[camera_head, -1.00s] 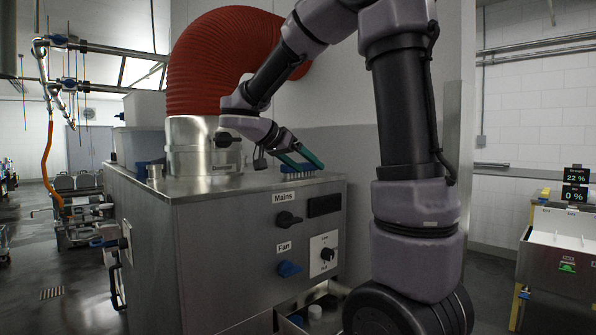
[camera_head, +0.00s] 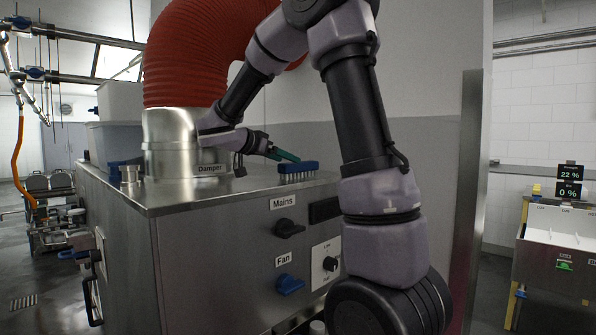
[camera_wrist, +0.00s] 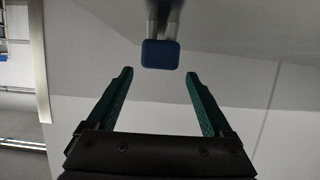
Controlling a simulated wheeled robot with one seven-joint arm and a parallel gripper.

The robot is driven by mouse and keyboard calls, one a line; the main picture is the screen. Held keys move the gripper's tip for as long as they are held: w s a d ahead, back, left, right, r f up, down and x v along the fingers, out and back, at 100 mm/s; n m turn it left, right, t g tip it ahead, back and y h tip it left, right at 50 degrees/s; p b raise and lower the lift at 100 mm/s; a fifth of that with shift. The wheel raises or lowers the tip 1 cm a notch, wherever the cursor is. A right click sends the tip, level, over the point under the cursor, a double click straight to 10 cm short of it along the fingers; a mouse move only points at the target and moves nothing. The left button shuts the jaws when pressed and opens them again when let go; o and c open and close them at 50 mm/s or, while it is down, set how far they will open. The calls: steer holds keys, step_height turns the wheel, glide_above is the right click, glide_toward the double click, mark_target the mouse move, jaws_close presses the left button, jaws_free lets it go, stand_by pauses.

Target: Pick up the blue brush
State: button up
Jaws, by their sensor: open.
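The blue brush (camera_head: 298,167) lies on the steel cabinet's top near its right side, blue back up and pale bristles down. My gripper (camera_head: 288,156) is just left of the brush in the head view, its green fingers pointing toward it. In the wrist view the blue end of the brush (camera_wrist: 160,54) sits ahead of the fingertips, roughly centred between them. My gripper (camera_wrist: 157,74) is open, with nothing between its fingers. The brush's far end is hidden in the wrist view.
The steel cabinet (camera_head: 225,250) carries Mains and Fan knobs on its front. A steel damper collar (camera_head: 170,145) with a red hose (camera_head: 190,60) stands left of my gripper. A grey wall (camera_head: 420,150) rises behind.

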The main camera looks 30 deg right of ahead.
mark_target(299, 170)
steer(key=x, duration=0.7)
steer(key=shift+s+r, duration=0.1)
steer(key=shift+r, duration=0.1)
jaws_close()
